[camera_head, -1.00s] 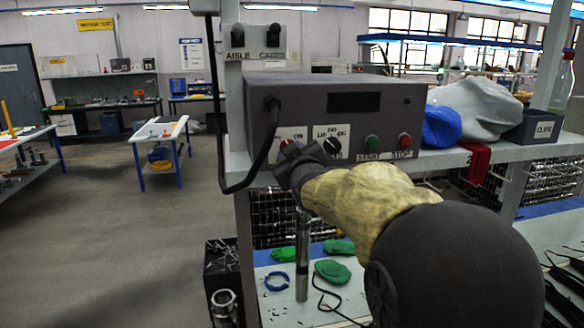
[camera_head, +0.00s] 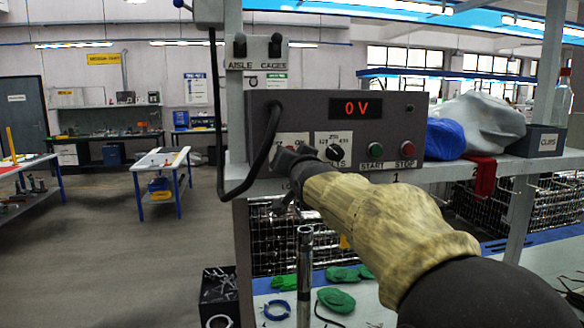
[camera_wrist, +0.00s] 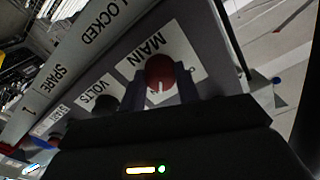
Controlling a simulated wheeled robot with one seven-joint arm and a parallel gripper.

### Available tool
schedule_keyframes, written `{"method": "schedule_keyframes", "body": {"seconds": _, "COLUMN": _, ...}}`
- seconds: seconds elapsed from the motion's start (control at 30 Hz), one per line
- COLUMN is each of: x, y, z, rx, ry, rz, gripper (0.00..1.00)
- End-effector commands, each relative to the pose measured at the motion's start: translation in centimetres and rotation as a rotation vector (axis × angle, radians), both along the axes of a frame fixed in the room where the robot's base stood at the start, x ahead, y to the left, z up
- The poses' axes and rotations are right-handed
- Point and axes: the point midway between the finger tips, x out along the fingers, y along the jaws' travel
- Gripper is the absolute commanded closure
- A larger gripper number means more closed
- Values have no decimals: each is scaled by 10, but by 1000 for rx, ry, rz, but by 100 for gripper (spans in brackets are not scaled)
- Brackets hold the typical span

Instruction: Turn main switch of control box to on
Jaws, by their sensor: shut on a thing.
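The control box (camera_head: 385,125) is a dark grey box on a shelf, and its display (camera_head: 356,107) shows a red 0 V. My gripper (camera_head: 284,158) is at the box's front left, over the main switch. In the wrist view the main switch (camera_wrist: 160,72) is a red round knob with a white mark, on a white plate labelled MAIN (camera_wrist: 150,48). The fingers of my gripper (camera_wrist: 162,92) are shut on the knob from both sides. In the head view my gripper hides most of the switch.
The volts dial (camera_head: 334,152), the green start button (camera_head: 375,150) and the red stop button (camera_head: 407,148) are to the right on the same panel. A black cable (camera_head: 262,155) hangs at the box's left. Grey and blue cloths (camera_head: 478,118) lie on the shelf at right.

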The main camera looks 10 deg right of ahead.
Motion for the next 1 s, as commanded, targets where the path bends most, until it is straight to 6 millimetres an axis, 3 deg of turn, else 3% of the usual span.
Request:
{"method": "schedule_keyframes", "body": {"seconds": 0.3, "x": 0, "y": 0, "z": -2, "rx": 162, "ry": 4, "rz": -1, "gripper": 91}}
{"method": "schedule_keyframes", "body": {"seconds": 0.83, "x": 0, "y": 0, "z": -1, "rx": 197, "ry": 3, "rz": 0, "gripper": 91}}
{"method": "schedule_keyframes", "body": {"seconds": 0.87, "x": 0, "y": 1, "z": -1, "rx": 197, "ry": 3, "rz": 0, "gripper": 66}}
{"method": "schedule_keyframes", "body": {"seconds": 0.97, "x": 0, "y": 0, "z": -1, "rx": 196, "ry": 2, "rz": 0, "gripper": 46}}
{"method": "schedule_keyframes", "body": {"seconds": 1.0, "x": 0, "y": 1, "z": -1, "rx": 196, "ry": 2, "rz": 0, "gripper": 46}}
